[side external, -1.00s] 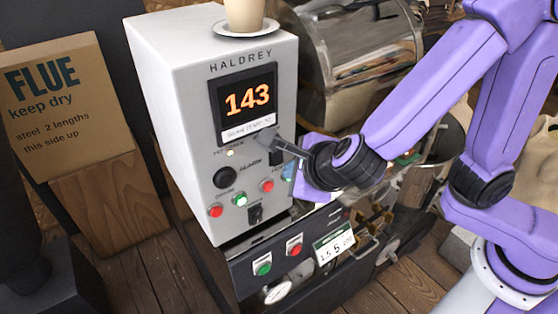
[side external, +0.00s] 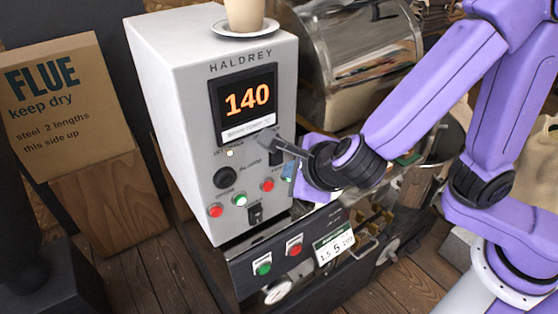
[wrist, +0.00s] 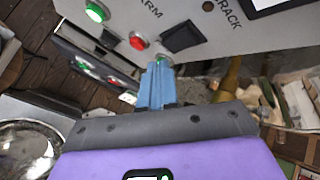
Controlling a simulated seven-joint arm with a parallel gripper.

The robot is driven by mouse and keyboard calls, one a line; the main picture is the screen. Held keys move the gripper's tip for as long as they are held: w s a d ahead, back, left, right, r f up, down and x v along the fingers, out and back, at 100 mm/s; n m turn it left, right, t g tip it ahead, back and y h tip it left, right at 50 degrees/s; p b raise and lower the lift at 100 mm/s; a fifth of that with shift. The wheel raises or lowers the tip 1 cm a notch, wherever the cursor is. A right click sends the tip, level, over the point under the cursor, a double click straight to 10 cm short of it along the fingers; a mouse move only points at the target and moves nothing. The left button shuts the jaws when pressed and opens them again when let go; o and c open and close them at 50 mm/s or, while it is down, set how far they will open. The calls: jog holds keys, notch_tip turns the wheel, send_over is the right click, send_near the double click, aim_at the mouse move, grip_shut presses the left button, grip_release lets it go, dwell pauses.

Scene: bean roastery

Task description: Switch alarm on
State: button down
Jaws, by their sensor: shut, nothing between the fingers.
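The grey HALDREY control box (side external: 166,75) stands upright, its front panel facing my arm. An alarm label, partly readable, sits on it near a black knob (side external: 225,178). Below are a green button (side external: 240,199) and a red button (side external: 267,185); both also show in the wrist view, green (wrist: 97,12) and red (wrist: 138,41). A black rocker switch (wrist: 182,36) is beside the red one. My gripper (wrist: 157,80) is shut and empty, its blue fingers at the panel's right side, below the rocker. The tips partly hide a greenish round part; I cannot tell whether they touch it.
A cup (side external: 244,14) on a saucer stands on top of the box. Below the panel is a dark lower unit (side external: 245,277) with green and red buttons. A metal drum (side external: 350,50) stands behind on the right. A cardboard box (side external: 65,105) is at left.

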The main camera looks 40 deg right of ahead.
jog(key=shift+w, duration=0.1)
dwell(0.4)
jog(key=shift+w, duration=0.35)
jog(key=shift+w, duration=0.3)
dwell(0.6)
jog(key=shift+s, duration=0.15)
jog(key=shift+s, duration=0.65)
jog(key=shift+s+r, duration=0.2)
jog(key=shift+s, duration=1.05)
jog(key=shift+s+r, duration=0.15)
jog(key=shift+s, duration=1.05)
